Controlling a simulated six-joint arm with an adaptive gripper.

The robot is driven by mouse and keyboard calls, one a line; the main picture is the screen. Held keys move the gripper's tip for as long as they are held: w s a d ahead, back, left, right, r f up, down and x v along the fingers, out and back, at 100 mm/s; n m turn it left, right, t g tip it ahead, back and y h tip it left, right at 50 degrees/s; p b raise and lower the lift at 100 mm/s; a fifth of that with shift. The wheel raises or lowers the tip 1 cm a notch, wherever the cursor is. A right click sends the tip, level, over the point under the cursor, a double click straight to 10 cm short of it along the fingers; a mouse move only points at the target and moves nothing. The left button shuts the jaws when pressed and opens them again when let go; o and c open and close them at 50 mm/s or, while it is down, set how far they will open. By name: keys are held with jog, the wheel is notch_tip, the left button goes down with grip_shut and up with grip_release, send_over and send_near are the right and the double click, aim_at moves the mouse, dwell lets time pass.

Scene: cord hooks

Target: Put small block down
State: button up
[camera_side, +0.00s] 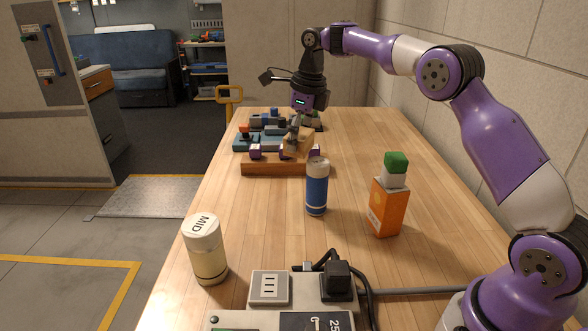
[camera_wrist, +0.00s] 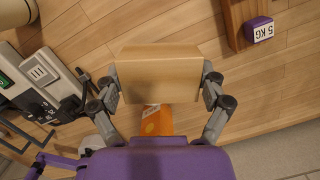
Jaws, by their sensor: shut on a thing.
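The small block is a plain light-wood block (camera_wrist: 160,75), large in the middle of the wrist view. My gripper (camera_wrist: 161,85) is shut on it, with one dark finger pressed on each of its left and right sides. In the side view the block (camera_side: 298,141) shows tan at the far part of the table, under my gripper (camera_side: 295,133), and appears close to a wooden rack. I cannot tell how high it is above the table.
An orange box (camera_side: 384,209) with a green top, a blue bottle (camera_side: 316,194), a cream bottle (camera_side: 206,251) and a power unit (camera_side: 270,290) stand nearer. Table between them is clear.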

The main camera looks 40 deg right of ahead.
jog(key=w+a+f+n, duration=0.2)
jog(key=a+f+n, duration=0.2)
jog(key=a, duration=0.8)
send_over(251, 222)
jog(key=shift+y, duration=0.3)
jog(key=f, duration=0.5)
jog(key=shift+s+d+f, duration=0.15)
jog(key=shift+s, duration=0.1)
jog(key=shift+f, duration=2.2)
jog(key=shift+f, duration=0.2)
jog(key=o, duration=0.9)
jog(key=shift+o, duration=0.2)
jog(key=shift+r, duration=0.15)
